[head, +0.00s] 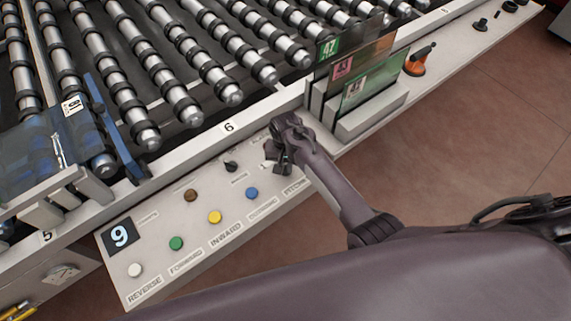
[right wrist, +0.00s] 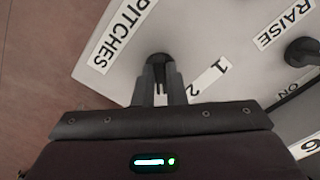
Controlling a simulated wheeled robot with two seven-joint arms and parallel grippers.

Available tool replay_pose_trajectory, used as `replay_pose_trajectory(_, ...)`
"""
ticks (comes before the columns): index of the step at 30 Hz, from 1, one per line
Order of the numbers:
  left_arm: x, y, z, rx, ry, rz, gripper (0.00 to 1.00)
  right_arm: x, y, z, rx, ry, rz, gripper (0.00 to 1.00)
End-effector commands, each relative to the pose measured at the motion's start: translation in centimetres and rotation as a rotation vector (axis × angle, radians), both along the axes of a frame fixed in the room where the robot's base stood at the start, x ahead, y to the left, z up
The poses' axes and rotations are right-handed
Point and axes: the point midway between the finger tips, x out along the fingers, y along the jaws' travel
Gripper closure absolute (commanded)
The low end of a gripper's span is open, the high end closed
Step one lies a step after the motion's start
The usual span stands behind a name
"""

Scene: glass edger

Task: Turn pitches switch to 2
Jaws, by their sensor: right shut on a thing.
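The pitches switch (right wrist: 159,60) is a small dark knob on the pale panel, between the fingertips of my right gripper (right wrist: 160,82) in the right wrist view. The fingers are shut on it and hide most of it. Its pointer direction cannot be told. The "PITCHES" label (right wrist: 122,34) is to its upper left, and the "1" and "2" marks (right wrist: 207,80) are to its lower right. In the head view my right gripper (head: 278,156) is at the panel's far end and covers the switch. My left gripper is not in view.
A button panel (head: 149,236) carries white, green, yellow, blue and brown buttons. Another black knob (head: 231,167) sits close to my right gripper. Glass panes (head: 373,85) stand in a rack behind it. Rollers (head: 150,80) fill the back left.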

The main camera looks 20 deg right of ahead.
Motion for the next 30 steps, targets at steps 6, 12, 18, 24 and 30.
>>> replay_pose_trajectory(6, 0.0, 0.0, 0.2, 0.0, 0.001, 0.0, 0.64, 0.0, 0.0, 0.1, 0.0, -0.001, 0.016, 1.0)
replay_pose_trajectory(12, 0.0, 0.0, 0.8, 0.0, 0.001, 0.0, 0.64, 0.0, -0.1, 0.2, 0.0, -0.001, 0.094, 1.0)
replay_pose_trajectory(18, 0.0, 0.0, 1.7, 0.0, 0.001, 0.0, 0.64, 0.1, -0.2, 0.3, -0.001, 0.0, 0.24, 1.0)
replay_pose_trajectory(24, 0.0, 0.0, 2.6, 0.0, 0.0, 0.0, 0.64, 0.0, -0.2, 0.2, -0.001, 0.0, 0.414, 1.0)
replay_pose_trajectory(30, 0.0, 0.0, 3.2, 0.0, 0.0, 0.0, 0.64, 0.1, -0.3, 0.2, -0.002, -0.001, 0.57, 1.0)
